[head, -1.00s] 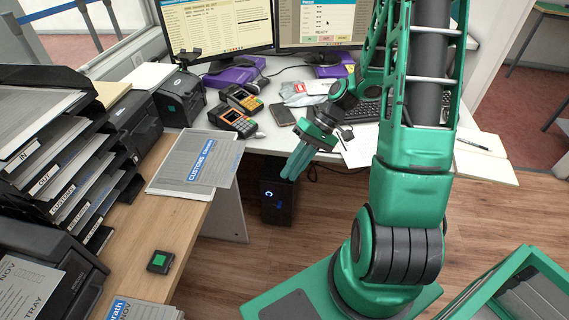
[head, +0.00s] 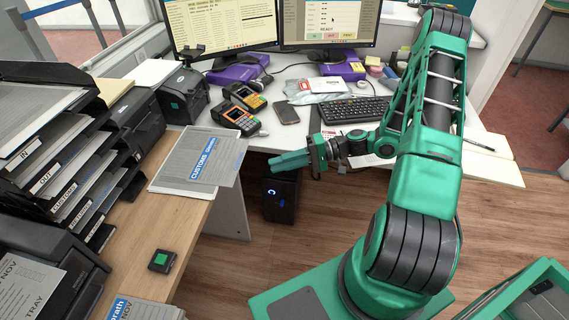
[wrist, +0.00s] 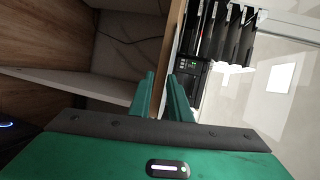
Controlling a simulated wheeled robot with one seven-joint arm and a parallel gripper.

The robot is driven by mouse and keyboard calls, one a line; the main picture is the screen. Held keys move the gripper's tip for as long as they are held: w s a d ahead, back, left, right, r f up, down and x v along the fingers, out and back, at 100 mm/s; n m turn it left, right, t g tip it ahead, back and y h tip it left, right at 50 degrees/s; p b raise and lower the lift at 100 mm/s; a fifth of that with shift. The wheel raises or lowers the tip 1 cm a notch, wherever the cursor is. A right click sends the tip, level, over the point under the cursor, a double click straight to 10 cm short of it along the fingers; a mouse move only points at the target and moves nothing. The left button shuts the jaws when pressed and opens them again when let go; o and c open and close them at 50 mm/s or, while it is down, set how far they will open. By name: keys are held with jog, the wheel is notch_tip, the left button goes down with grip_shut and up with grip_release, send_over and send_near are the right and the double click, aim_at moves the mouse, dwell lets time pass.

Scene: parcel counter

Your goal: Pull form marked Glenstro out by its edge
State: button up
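A grey printed form (head: 190,145) with a blue label lies on the wooden counter, its right part sticking out past the counter's edge. The label reads CUSTOMS and a smaller word that looks like Glenstro. Another sheet seems to lie under it. My gripper (head: 274,163) is to the right of the form's overhanging edge, apart from it, fingers pointing left. In the wrist view my gripper (wrist: 162,95) has its two fingers apart with nothing between them. I cannot make out the form in the wrist view.
The wooden counter (head: 140,228) carries a small black box with a green top (head: 161,261), more labelled forms in front and a stack of trays (head: 60,190) at left. Card terminals (head: 235,115) stand on the white desk behind. A black computer tower (head: 281,198) stands below my gripper.

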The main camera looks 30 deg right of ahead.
aim_at(241, 161)
jog(key=w+a, duration=0.6)
jog(key=a, duration=0.3)
jog(key=shift+w+a, duration=0.15)
jog(key=shift+w, duration=0.05)
dwell(0.3)
jog(key=shift+c, duration=0.3)
grip_shut()
dwell(1.1)
